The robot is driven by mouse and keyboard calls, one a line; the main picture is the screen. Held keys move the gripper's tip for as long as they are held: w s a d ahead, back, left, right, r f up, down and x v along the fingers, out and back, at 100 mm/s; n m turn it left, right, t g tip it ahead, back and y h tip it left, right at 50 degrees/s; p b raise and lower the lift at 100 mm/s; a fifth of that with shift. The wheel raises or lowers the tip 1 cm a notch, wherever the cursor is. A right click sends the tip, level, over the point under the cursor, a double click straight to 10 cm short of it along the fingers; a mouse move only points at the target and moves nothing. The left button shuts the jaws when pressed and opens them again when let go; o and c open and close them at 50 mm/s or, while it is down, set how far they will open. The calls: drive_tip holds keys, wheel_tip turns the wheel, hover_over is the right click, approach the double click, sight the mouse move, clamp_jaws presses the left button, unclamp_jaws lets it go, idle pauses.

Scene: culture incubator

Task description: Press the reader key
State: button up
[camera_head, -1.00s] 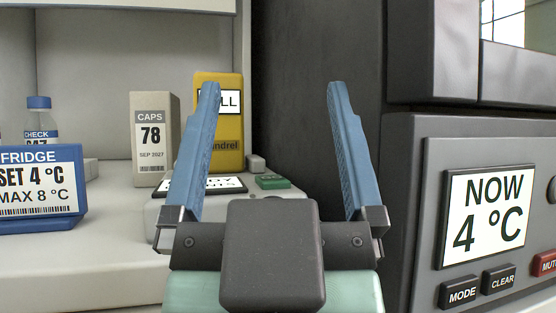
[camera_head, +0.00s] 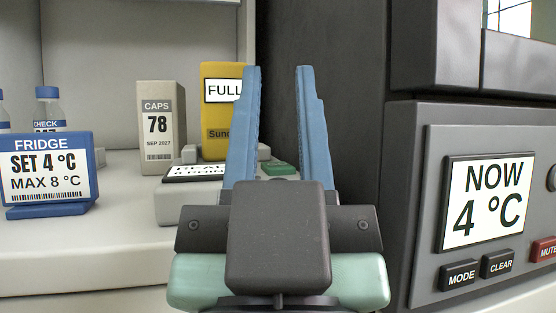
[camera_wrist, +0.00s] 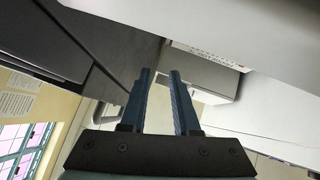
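The reader is a pale low box (camera_head: 182,208) on the white bench, with a white display on top that is partly hidden by my gripper. A green key (camera_head: 279,168) shows just right of my left finger, seen between the two fingers. My gripper (camera_head: 278,70) stands in front of the reader with both blue fingers pointing away. The fingers are partly closed, with a clear gap and nothing between them. In the wrist view my gripper (camera_wrist: 160,72) also shows that gap, with a grey box (camera_wrist: 207,78) just beyond the fingertips.
A yellow box marked FULL (camera_head: 221,125) and a CAPS 78 box (camera_head: 157,125) stand behind the reader. A blue-framed FRIDGE sign (camera_head: 48,175) and small bottles (camera_head: 48,105) are at left. A dark unit with a NOW 4 °C display (camera_head: 487,203) and buttons stands close at right.

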clamp_jaws()
idle(1.2)
